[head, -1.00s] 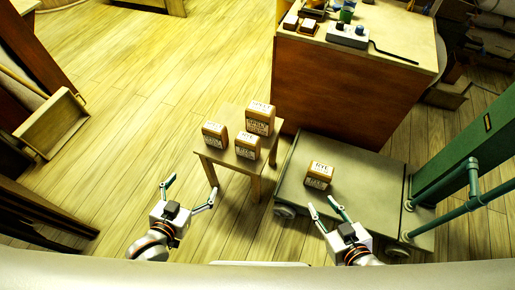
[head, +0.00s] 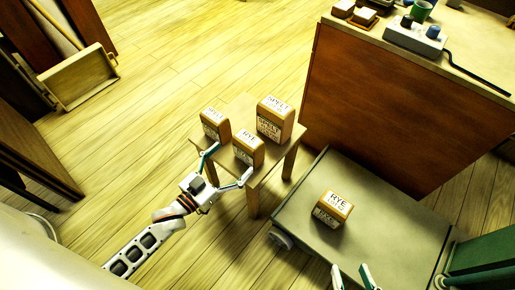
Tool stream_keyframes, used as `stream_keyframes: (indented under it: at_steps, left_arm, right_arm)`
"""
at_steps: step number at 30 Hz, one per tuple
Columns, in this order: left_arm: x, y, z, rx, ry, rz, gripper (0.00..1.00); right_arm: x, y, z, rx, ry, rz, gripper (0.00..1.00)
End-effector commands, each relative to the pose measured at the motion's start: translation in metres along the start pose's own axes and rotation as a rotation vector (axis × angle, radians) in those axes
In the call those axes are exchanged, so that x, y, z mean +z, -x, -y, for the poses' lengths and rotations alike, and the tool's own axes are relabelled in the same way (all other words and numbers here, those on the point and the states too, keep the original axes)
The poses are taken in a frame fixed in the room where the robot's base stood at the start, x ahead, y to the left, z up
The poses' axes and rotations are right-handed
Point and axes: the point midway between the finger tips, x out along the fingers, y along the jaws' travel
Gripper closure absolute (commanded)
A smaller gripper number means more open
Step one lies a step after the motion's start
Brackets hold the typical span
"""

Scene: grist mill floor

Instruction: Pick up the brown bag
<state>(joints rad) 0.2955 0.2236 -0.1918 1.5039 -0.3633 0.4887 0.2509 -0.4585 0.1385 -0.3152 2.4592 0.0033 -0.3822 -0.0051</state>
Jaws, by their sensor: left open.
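Several brown bags with white labels are in the head view. A small wooden table (head: 267,171) carries a left bag (head: 214,125), a front bag labelled RYE (head: 248,150) and a larger back bag labelled SPELT (head: 275,121). Another brown RYE bag (head: 332,209) sits on a low grey-topped cart (head: 388,212). My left gripper (head: 231,160) is open and empty at the table's near edge. Its fingers point toward the left and front bags; I cannot tell whether they touch. My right gripper (head: 352,276) shows only its spread fingertips, at the bottom edge over the cart.
A large brown workbench (head: 400,110) stands behind the cart, with a grey box (head: 415,38) and a green cup (head: 421,10) on top. Floor left of the table is clear.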

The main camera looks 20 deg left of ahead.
Motion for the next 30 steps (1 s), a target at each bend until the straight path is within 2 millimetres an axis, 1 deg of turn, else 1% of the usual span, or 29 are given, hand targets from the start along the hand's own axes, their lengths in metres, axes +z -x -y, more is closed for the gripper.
stream_keyframes:
  at_steps: [3, 10, 15, 18, 21, 27, 28, 29, 30]
  left_arm:
    - [-0.002, -0.013, 0.0, 0.001, 0.0, -0.004, 0.11]
    - [-0.004, -0.036, -0.004, 0.0, 0.001, -0.002, 0.11]
    - [-0.006, -0.06, -0.007, 0.0, 0.001, 0.001, 0.11]
    - [-0.006, -0.07, -0.007, 0.0, 0.001, 0.001, 0.11]
    - [-0.007, -0.075, -0.007, 0.0, 0.0, 0.0, 0.11]
    - [-0.009, -0.076, -0.007, 0.0, -0.001, -0.002, 0.11]
    - [-0.009, -0.076, -0.007, 0.0, -0.001, -0.002, 0.16]
    - [-0.009, -0.075, -0.007, 0.0, -0.001, -0.002, 0.24]
    - [-0.009, -0.075, -0.007, 0.0, -0.001, -0.002, 0.34]
  right_arm:
    - [-0.002, -0.001, 0.001, -0.001, -0.006, -0.006, 0.66]
    - [-0.004, -0.002, 0.003, -0.005, -0.02, -0.014, 0.66]
    - [-0.007, -0.003, 0.006, -0.01, -0.039, -0.026, 0.66]
    - [-0.011, -0.003, 0.006, -0.011, -0.045, -0.034, 0.66]
    - [-0.013, -0.004, 0.006, -0.012, -0.048, -0.039, 0.66]
    - [-0.015, -0.004, 0.006, -0.012, -0.047, -0.042, 0.66]
    - [-0.015, -0.004, 0.006, -0.012, -0.047, -0.042, 0.66]
    - [-0.015, -0.004, 0.006, -0.012, -0.047, -0.042, 0.66]
    - [-0.015, -0.004, 0.006, -0.012, -0.047, -0.042, 0.66]
